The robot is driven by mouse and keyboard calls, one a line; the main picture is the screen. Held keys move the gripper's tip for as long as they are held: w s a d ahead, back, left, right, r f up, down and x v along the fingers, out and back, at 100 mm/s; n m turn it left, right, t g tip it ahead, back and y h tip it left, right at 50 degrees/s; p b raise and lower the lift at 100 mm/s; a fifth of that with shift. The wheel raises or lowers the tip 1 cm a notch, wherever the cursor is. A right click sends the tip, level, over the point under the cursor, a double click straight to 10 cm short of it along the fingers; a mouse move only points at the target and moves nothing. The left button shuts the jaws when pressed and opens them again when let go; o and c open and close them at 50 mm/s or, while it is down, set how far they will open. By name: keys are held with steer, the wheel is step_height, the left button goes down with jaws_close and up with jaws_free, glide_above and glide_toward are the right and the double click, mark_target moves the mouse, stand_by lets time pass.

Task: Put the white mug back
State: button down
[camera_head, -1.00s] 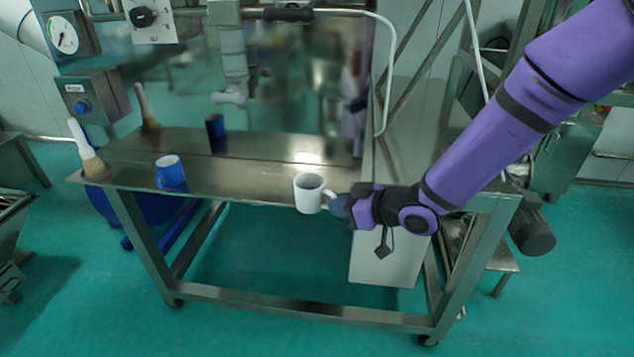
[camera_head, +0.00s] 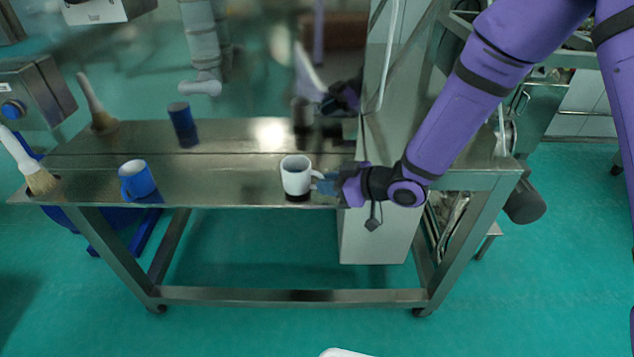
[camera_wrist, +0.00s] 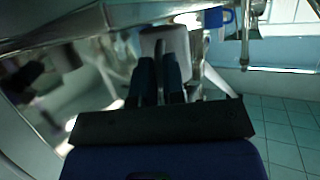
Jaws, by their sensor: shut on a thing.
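The white mug (camera_head: 297,174) is upright at the front edge of the steel table (camera_head: 230,182) in the head view, with its handle toward the right. My gripper (camera_head: 326,184) reaches in from the right and is shut on the handle. A dark reflection shows just below the mug, and I cannot tell whether its base touches the tabletop. In the wrist view the white mug (camera_wrist: 165,42) is beyond the two blue-grey fingers of my gripper (camera_wrist: 160,70), which partly hide it.
A blue mug (camera_head: 136,180) stands on the table's left part, and it also shows in the wrist view (camera_wrist: 216,17). A steel pipe (camera_head: 203,60) hangs over the back. The tabletop between the mugs is clear.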

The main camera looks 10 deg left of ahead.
steer(key=shift+d+f, duration=0.15)
steer(key=shift+f, duration=0.25)
steer(key=shift+f, duration=0.1)
steer(key=c, duration=1.2)
jaws_free()
steer(key=v, duration=1.2)
steer(key=shift+w, duration=0.1)
